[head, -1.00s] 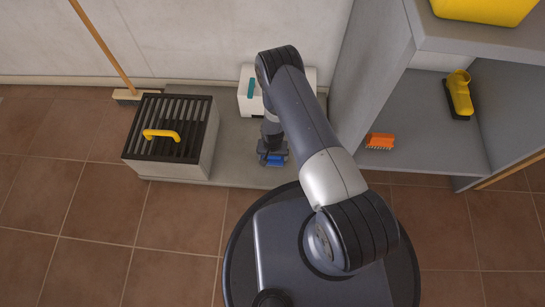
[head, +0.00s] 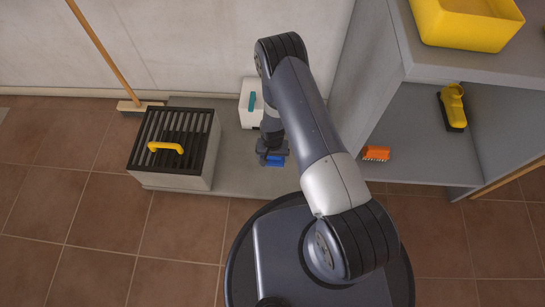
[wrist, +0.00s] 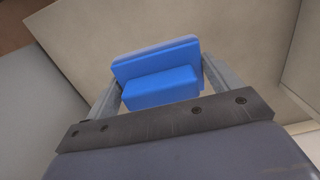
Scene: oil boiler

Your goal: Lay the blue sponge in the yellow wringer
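The blue sponge (head: 275,160) is between the fingers of my gripper (head: 272,155), over the grey slab left of the shelf unit. In the wrist view the blue sponge (wrist: 160,85) fills the gap between the two fingers, which touch its sides, so my gripper (wrist: 163,88) is shut on it. The yellow wringer (head: 465,25) appears to be the open-topped yellow box on top of the grey shelf unit at the upper right. It is well apart from my gripper, and its inside shows only partly.
A slatted black-topped box (head: 176,150) with a yellow handle stands at left. A broom (head: 105,50) leans on the wall. A white box (head: 250,103) stands behind my gripper. The grey shelf unit (head: 425,130) holds an orange brush (head: 376,153) and a yellow-and-black tool (head: 453,107).

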